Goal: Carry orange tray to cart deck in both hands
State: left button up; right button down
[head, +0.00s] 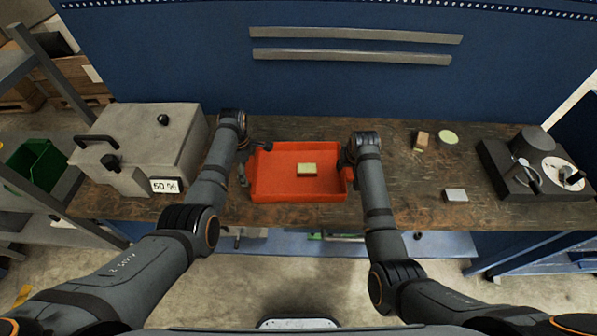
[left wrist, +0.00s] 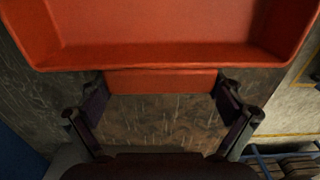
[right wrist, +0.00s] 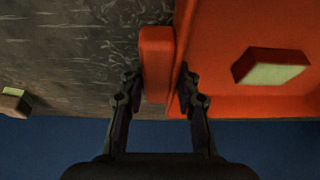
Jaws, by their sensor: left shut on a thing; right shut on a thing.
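The orange tray (head: 270,190) is at the middle of the wooden bench, its near side by the bench's front edge. It looks level; I cannot tell whether it touches the bench. A small block with a pale yellow-green top (head: 306,169) lies in it. My left gripper (head: 246,163) is at the tray's left side, its fingers at the two ends of an orange handle (left wrist: 160,81). My right gripper (head: 347,160) is at the right side, shut on the other handle (right wrist: 156,62). I cannot make out a cart deck.
To the right are a small block (head: 422,139), a pale green disc (head: 447,137), a whitish block (head: 456,195) and a dark device with a white dial (head: 535,165). A blue wall (head: 340,90) stands behind.

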pick_arm(q)
jog(key=shift+w+d+r, duration=0.1)
jog(key=shift+r, duration=0.05)
pick_arm(e)
jog(key=shift+w+r, duration=0.1)
jog(key=shift+r, duration=0.05)
pick_arm(q)
jog(key=shift+r+p, duration=0.6)
jog(key=shift+p, duration=0.2)
pick_arm(e)
jog(key=shift+r, duration=0.6)
pick_arm(q)
notch_tip(320, 180, up, 4)
jog(key=p, duration=0.3)
jog(key=shift+f+p, duration=0.1)
jog(key=shift+p, duration=0.25)
pick_arm(e)
notch_tip(320, 180, up, 4)
jog(key=shift+f, duration=0.2)
pick_arm(q)
jog(key=shift+f, duration=0.15)
